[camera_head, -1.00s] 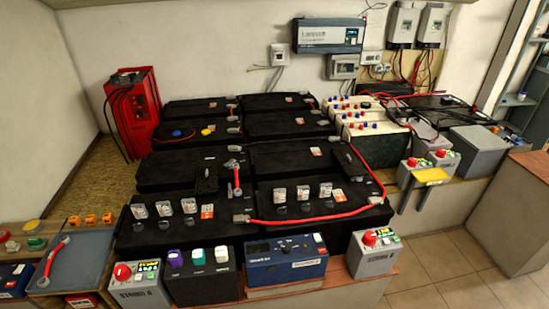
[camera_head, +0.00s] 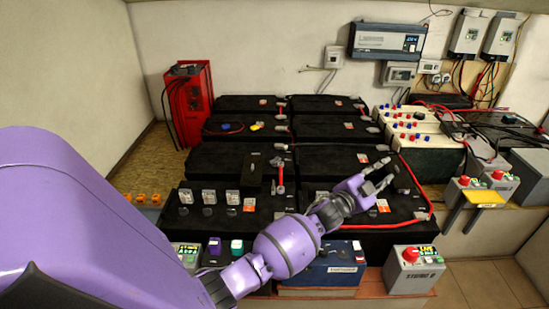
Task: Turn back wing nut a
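My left gripper (camera_head: 383,172) reaches in over the front right black battery (camera_head: 345,222). Its fingers are spread with a gap between them, and I see nothing held there. The fingers and wrist hide part of that battery's top, including the labelled cards seen there before. A red cable (camera_head: 429,190) runs around the battery's right side. A short red link (camera_head: 281,178) with grey ends lies between the two front rows. Wing nut a is too small to make out or is hidden. My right gripper is not in view.
Another black battery (camera_head: 190,217) with several tags stands front left. A grey box with a red knob (camera_head: 409,272) stands at the front right, beside a blue battery (camera_head: 338,266). A red charger (camera_head: 188,105) stands back left. Tiled floor lies at the right.

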